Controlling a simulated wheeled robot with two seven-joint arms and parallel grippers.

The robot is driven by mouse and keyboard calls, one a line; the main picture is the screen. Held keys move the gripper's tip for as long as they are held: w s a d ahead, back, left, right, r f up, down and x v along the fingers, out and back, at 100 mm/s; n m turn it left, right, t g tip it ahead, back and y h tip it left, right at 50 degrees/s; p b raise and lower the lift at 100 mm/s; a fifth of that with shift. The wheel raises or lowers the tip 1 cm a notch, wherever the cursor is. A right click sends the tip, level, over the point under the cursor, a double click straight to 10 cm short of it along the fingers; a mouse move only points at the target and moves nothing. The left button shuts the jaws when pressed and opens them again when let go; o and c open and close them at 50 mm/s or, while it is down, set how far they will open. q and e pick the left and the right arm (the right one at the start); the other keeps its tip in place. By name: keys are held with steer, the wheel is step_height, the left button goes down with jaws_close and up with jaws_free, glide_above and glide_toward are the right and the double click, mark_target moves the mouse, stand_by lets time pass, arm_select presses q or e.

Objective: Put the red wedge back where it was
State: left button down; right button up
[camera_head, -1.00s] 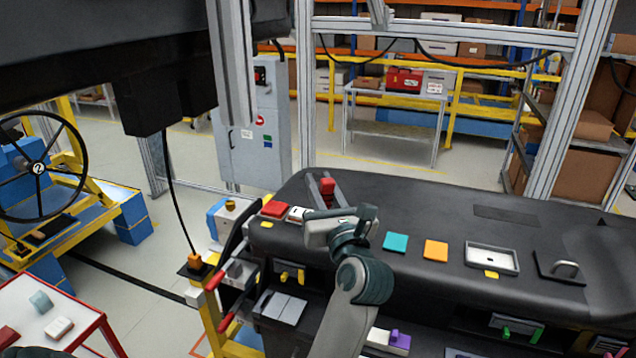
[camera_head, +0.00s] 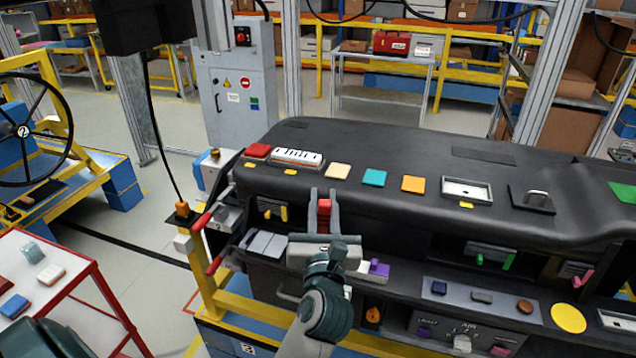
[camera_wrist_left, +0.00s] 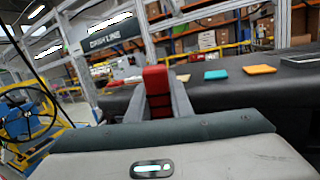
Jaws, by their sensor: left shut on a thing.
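The red wedge (camera_head: 324,208) is a small upright red block held between the fingers of my left gripper (camera_head: 323,200). In the left wrist view the red wedge (camera_wrist_left: 157,92) stands between the two grey fingers, its lower part between them. In the head view the gripper appears in front of the dashboard's front edge, below the cream square. The black dashboard module (camera_head: 400,150) spans the middle and right. My right gripper is not in view.
A flat red block (camera_head: 258,150), a white slotted block (camera_head: 296,159), and cream (camera_head: 338,171), teal (camera_head: 374,178) and orange (camera_head: 413,184) squares line the dashboard top. A purple knob (camera_head: 376,268) is right of my gripper. A red-framed table (camera_head: 75,308) stands at left.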

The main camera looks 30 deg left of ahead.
arm_select(q)
steer(key=s+d+f+m+t+h+b, duration=0.1)
steer(key=s+d+f+m+h+b, duration=0.2)
steer(key=f, duration=0.6)
steer(key=s+d+f+m+t+h+b, duration=0.1)
steer(key=s+d+f+m+h+b, duration=0.2)
steer(key=s+d+f+h, duration=0.4)
steer(key=shift+s+d+f+t+h+b, duration=0.35)
steer(key=shift+s+d+f+b, duration=0.25)
steer(key=shift+s+f, duration=0.25)
steer(key=shift+w, duration=0.1)
steer(key=shift+a, duration=0.15)
